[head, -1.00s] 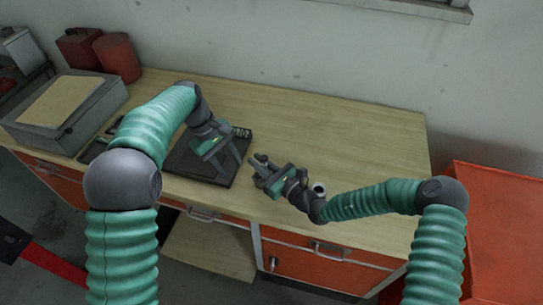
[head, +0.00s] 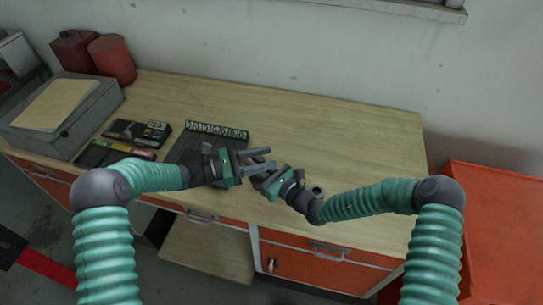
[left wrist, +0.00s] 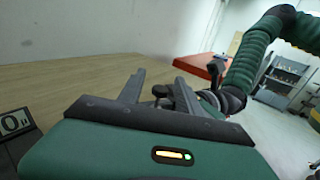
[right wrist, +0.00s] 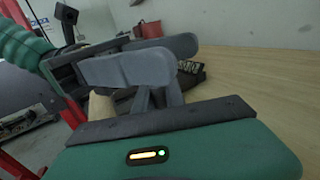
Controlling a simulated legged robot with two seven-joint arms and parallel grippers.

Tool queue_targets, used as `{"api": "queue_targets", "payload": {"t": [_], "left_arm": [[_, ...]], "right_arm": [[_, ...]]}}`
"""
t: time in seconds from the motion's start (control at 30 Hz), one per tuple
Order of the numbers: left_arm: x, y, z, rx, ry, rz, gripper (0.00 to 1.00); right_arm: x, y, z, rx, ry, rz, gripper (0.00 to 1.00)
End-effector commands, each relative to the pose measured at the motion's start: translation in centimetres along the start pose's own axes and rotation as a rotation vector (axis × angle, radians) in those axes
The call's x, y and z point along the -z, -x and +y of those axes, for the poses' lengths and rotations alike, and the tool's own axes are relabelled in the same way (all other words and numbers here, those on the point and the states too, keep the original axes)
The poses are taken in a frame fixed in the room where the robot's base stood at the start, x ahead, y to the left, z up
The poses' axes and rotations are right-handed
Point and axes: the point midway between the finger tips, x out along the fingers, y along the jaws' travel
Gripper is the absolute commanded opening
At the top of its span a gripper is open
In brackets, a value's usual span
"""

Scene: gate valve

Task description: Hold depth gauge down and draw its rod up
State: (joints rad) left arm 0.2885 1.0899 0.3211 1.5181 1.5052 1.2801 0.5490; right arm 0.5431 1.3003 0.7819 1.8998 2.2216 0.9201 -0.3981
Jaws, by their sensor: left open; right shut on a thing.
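My left gripper (head: 272,158) is open, low over the bench, its fingers pointing right toward my right gripper. It also shows in the left wrist view (left wrist: 160,78), with a small dark piece (left wrist: 160,91) between and beyond its fingers. I take this piece to be the depth gauge, but its shape and rod are unclear. My right gripper (head: 257,174) is shut on it, fingers pointing up-left. In the right wrist view, my left gripper's grey fingers (right wrist: 150,60) cross in front of the right fingertips and hide what they hold. I cannot tell whether the left fingers touch it.
A dark tray (head: 188,150) with a row of digit-like marks (head: 217,130) lies left of the grippers. Black instrument cases (head: 138,131) lie further left, beside a grey box (head: 62,112) and red cans (head: 112,60). The bench top (head: 340,140) is clear at the right.

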Motion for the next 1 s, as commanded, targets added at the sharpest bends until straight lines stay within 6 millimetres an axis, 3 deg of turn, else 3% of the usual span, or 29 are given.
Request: {"api": "queue_targets", "payload": {"t": [0.17,0.43,0.73,1.0], "left_arm": [[0.1,-2.1,0.0,0.001,0.0,0.001,0.41],[0.0,-2.3,0.0,0.0,-0.001,0.001,0.41],[0.0,-2.3,0.0,0.0,-0.001,0.001,0.02],[0.0,-2.2,0.1,-0.001,-0.002,0.001,0.0]], "right_arm": [[0.0,0.0,0.0,-0.001,-0.001,0.001,0.0],[0.0,0.0,0.1,-0.001,-0.001,0.001,0.0],[0.0,0.0,0.1,-0.001,-0.001,0.001,0.0],[0.0,0.0,0.1,-0.002,0.0,0.0,0.0]]}}
